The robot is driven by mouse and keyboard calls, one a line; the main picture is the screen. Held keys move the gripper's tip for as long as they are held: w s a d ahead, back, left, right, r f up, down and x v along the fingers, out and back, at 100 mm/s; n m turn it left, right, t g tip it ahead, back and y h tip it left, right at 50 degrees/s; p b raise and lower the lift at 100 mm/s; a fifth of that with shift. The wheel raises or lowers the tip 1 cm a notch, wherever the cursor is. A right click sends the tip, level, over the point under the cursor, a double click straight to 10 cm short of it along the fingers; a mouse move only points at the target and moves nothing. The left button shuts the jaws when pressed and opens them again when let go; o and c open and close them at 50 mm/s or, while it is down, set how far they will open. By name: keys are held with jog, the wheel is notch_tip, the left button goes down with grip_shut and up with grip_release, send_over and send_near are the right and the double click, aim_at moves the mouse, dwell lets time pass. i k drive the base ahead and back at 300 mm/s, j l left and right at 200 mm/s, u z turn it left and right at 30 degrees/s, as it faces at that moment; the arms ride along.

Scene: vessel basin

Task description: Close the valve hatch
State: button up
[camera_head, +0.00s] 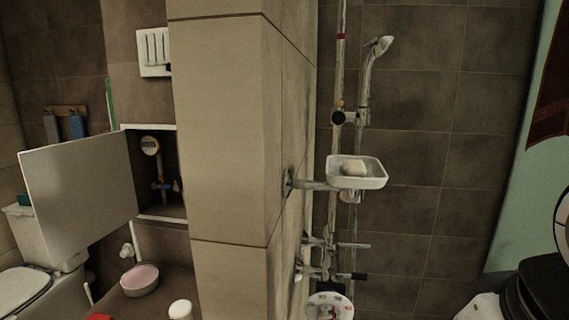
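The valve hatch door (80,193) is a flat pale panel at the left. It stands open, swung out to the left of a recess in the wall. The square recess (173,212) has a light frame (150,127) and holds a round meter (150,146) and a valve with blue parts (163,185). The door's right edge meets the left side of the recess.
A tiled wall corner (225,140) stands just right of the recess. A soap dish (357,174) juts out from its right side, near shower pipes (335,210). A toilet (25,290) is at lower left, below the door. A pink-filled bowl (140,279) sits below the recess.

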aim_at(81, 191)
jog(key=k+j, duration=0.25)
jog(key=j, duration=0.2)
jog(key=k+j+z, duration=0.1)
jog(key=k+j, duration=0.2)
jog(key=j, duration=0.15)
jog(key=i+j+z, duration=0.1)
jog(key=j, duration=1.05)
jog(key=j+z, duration=0.1)
jog(key=j, duration=1.05)
jog(key=i+j, duration=0.15)
jog(key=j, duration=0.25)
jog(key=i+j, duration=0.2)
jog(key=j, duration=0.15)
jog(key=i+j+z, duration=0.1)
jog(key=j, duration=0.3)
